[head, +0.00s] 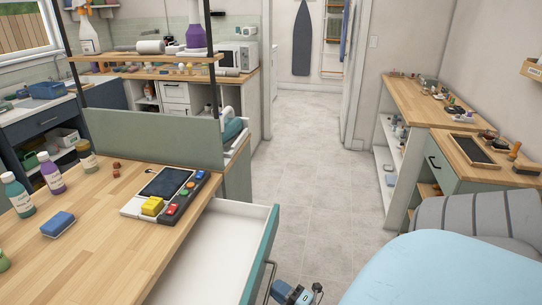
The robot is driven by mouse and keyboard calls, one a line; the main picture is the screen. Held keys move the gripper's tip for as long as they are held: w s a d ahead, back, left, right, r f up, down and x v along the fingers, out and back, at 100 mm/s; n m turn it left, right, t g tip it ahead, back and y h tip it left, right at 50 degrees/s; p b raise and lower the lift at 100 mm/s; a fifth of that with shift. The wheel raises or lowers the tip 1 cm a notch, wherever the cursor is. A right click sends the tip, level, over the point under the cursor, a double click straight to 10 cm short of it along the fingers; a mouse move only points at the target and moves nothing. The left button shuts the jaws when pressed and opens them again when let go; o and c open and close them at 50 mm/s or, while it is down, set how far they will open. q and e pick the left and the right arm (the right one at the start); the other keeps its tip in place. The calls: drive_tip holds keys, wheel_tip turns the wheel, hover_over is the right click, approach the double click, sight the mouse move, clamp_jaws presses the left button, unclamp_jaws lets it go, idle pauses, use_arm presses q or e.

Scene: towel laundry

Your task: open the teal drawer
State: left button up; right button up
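The teal drawer (262,252) is pulled out from under the wooden counter at the bottom centre. Its white interior (212,248) shows and looks empty in the visible part. A grey bar handle (270,278) sits on its teal front. My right gripper (299,293), blue and dark grey, is low in the picture, just right of the handle. The picture's edge cuts it off, and I cannot tell whether its fingers are apart or whether it touches the handle. My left gripper is not in view.
On the wooden counter (110,262) are a blue sponge (58,223), several bottles and a control panel (165,193) with coloured buttons. A large light blue surface (445,270) fills the bottom right, before a grey striped cloth (480,215). The tiled floor (310,180) between is clear.

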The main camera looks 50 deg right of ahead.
use_arm(q)
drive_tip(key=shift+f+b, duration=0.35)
drive_tip(key=shift+b, duration=0.2)
use_arm(e)
drive_tip(key=s+f, duration=0.1)
drive_tip(key=s, duration=0.9)
drive_tip(key=shift+s+f, duration=0.2)
drive_tip(key=shift+f, duration=0.2)
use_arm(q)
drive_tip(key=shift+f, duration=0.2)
use_arm(e)
drive_tip(key=shift+a, duration=0.1)
